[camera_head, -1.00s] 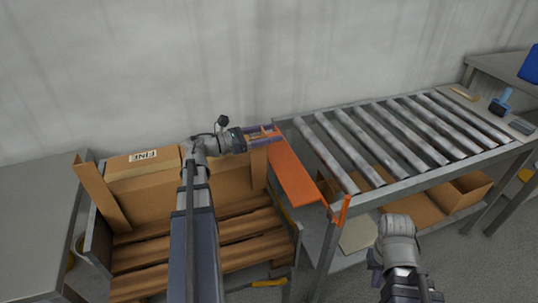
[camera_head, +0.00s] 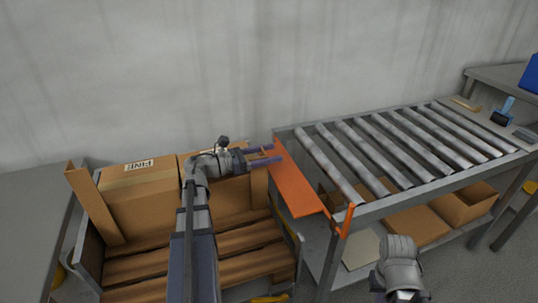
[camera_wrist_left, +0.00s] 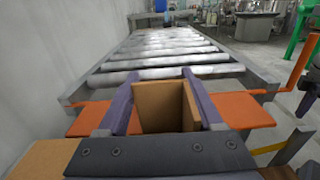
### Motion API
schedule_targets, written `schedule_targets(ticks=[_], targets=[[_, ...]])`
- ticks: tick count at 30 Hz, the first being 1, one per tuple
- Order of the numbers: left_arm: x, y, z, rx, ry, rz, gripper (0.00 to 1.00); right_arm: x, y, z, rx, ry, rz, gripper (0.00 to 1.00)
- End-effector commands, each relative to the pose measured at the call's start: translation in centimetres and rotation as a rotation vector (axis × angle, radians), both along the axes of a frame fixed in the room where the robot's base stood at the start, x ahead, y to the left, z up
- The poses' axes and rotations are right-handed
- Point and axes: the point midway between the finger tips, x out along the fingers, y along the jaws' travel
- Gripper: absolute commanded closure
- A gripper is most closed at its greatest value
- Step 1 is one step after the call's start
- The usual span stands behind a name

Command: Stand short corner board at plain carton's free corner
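The plain carton (camera_head: 232,198) stands on a slatted pallet, partly hidden by my left arm. The short corner board (camera_head: 259,188) stands upright at the carton's right end. In the left wrist view the brown board (camera_wrist_left: 160,108) shows its folded top between the purple fingers. My left gripper (camera_head: 262,154) is above the board with its fingers apart. It also shows in the wrist view (camera_wrist_left: 162,100), one finger on each side of the board. The board's foot is not clear. My right gripper (camera_head: 377,281) is low at the right; its fingers cannot be made out.
A carton labelled FINE (camera_head: 135,185) stands left of the plain one, with a taller board (camera_head: 92,205) leaning at its left end. An orange plate (camera_head: 295,182) lies close to the right of my left gripper, before the roller conveyor (camera_head: 385,150). Open boxes (camera_head: 468,204) sit below it.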

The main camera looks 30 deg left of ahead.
Motion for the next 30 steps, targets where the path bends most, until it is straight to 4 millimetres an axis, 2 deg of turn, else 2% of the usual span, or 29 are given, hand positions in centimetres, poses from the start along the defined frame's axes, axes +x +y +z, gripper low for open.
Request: schedule_targets(ticks=[1, 8, 18, 30], targets=[[0.0, 0.0, 0.0, 0.0, 0.0, 0.0, 0.28, 0.0, 0.0, 0.0, 0.0, 0.0, 0.0, 1.0], [0.0, 0.0, 0.0, 0.0, 0.0, 0.0, 0.02, 0.0, 0.0, 0.0, 0.0, 0.0, 0.0, 1.0], [-0.1, 0.1, 0.5, 0.0, 0.0, 0.0, 0.02, 0.0, 0.0, 0.5, 0.001, 0.0, 0.0, 1.0], [-5.9, 5.1, 0.3, 0.0, 0.0, 0.004, 0.02, 0.0, 0.0, 0.3, 0.0, 0.0, 0.0, 1.0]])
